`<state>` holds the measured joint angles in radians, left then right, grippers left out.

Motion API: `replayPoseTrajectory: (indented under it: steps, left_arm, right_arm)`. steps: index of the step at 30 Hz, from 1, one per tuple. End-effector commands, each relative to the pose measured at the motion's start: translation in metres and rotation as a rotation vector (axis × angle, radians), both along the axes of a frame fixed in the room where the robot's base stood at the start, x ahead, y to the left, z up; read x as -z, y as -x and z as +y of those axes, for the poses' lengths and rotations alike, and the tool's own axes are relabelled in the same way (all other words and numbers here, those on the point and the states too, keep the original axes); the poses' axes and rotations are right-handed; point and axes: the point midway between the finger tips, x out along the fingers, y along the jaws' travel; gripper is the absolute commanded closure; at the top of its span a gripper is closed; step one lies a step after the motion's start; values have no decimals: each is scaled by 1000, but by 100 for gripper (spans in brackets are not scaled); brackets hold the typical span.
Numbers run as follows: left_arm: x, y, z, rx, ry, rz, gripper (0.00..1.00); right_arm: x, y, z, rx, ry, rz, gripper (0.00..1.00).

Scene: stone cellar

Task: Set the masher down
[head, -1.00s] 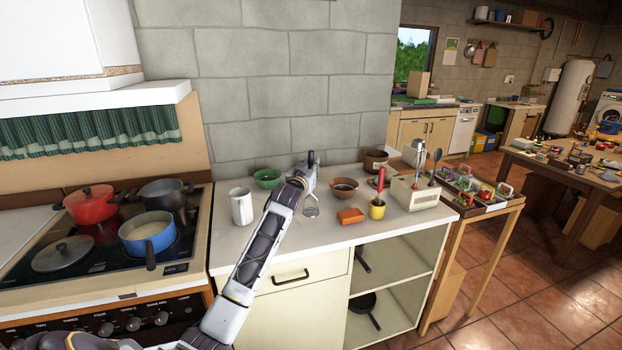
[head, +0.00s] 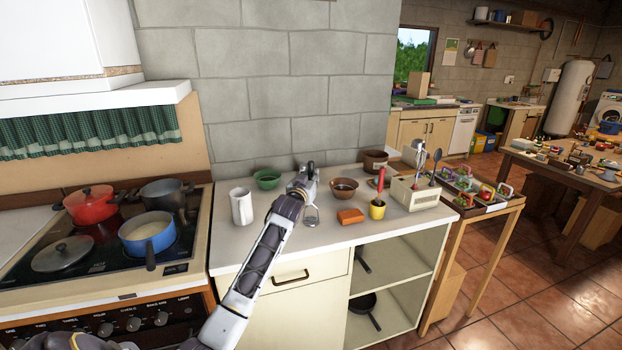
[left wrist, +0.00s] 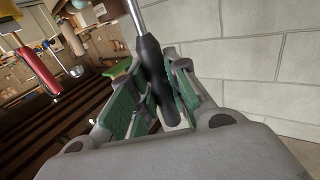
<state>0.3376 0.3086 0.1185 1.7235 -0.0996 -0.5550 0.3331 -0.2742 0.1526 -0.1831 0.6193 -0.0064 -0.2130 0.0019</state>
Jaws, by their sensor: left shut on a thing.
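The masher has a black handle (left wrist: 152,72) and a metal shaft in the left wrist view. Its metal head (head: 311,217) shows in the head view, low at or just above the white worktop (head: 265,240); I cannot tell whether it touches. My left gripper (head: 307,172) is over the back middle of the worktop, between the green bowl and the brown bowl. In the left wrist view the gripper's green-padded fingers (left wrist: 155,92) are shut on the black handle. The gripper hides most of the masher in the head view. My right gripper is not in view.
A green bowl (head: 267,179) and white mug (head: 241,206) stand left of the gripper. A brown bowl (head: 344,187), orange block (head: 350,216), yellow cup (head: 377,209) and utensil holder (head: 416,193) stand right. The worktop's front left is clear. The hob (head: 100,240) carries several pots.

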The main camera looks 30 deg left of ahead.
Motion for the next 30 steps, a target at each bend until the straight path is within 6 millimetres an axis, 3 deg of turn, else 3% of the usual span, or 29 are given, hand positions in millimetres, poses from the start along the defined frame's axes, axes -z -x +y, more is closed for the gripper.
replayPoseTrajectory:
  steps: [1,2,6,20,30]
  left_arm:
    - [1,0,0,0,0,0,100]
    - [2,0,0,0,0,1,80]
    - [1,0,0,0,0,1,62]
    - [-1,0,0,0,-1,1,61]
    - [0,20,-6,1,0,1,61]
  right_arm:
    - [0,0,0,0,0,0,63]
    - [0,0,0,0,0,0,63]
    - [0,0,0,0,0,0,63]
    - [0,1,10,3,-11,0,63]
    - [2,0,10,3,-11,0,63]
